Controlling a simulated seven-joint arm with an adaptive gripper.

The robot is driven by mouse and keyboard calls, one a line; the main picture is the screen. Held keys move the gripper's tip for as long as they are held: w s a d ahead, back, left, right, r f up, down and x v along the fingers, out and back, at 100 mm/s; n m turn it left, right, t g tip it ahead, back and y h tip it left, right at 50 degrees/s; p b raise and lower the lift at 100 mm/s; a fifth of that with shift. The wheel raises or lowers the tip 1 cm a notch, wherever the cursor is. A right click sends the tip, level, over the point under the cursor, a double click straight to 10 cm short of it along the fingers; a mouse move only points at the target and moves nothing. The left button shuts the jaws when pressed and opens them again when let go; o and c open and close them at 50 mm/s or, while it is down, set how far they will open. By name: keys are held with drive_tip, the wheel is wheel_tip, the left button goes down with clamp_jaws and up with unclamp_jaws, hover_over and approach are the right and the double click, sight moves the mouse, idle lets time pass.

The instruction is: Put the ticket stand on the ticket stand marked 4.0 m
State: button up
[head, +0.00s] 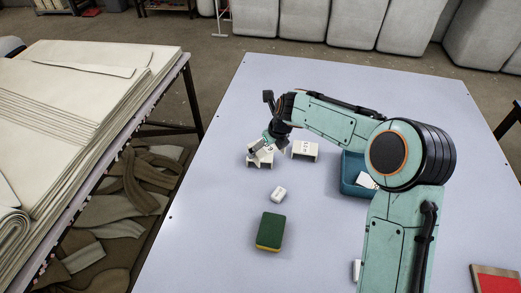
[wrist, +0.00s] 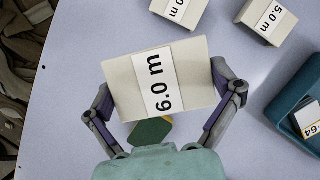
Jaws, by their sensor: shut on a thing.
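My gripper (wrist: 166,100) is shut on a cream ticket stand (wrist: 122,80) with a white label reading 6.0 m. The fingers are at its two sides. Another stand (wrist: 182,10) shows at the top edge of the wrist view; its label ends in ".0 m" and its first digit is cut off. A stand marked 5.0 m (wrist: 265,20) is to its right. In the head view my gripper (head: 266,146) is over the left stand (head: 261,160), and the held stand overlaps it in the picture. The 5.0 m stand (head: 305,151) stands to the right.
A teal bin (head: 352,188) with a white card is right of the stands, partly behind my arm. A small white object (head: 279,193) and a green and yellow sponge (head: 270,232) lie nearer. A red item (head: 497,279) is at the right. The left table area is clear.

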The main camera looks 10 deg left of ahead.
drive_tip(key=w+a+f, duration=0.1)
drive_tip(key=w+f, duration=0.1)
drive_tip(key=w, duration=0.1)
drive_tip(key=w+a+f, duration=0.1)
drive_tip(key=w+f, duration=0.2)
drive_tip(key=w+a+f, duration=0.1)
drive_tip(key=w+f, duration=0.1)
drive_tip(key=f, duration=0.1)
drive_tip(key=shift+w+a, duration=0.25)
drive_tip(key=shift+w, duration=0.15)
drive_tip(key=shift+w+f, duration=0.15)
drive_tip(key=shift+f, duration=1.4)
drive_tip(key=shift+f, duration=0.1)
drive_tip(key=o, duration=0.7)
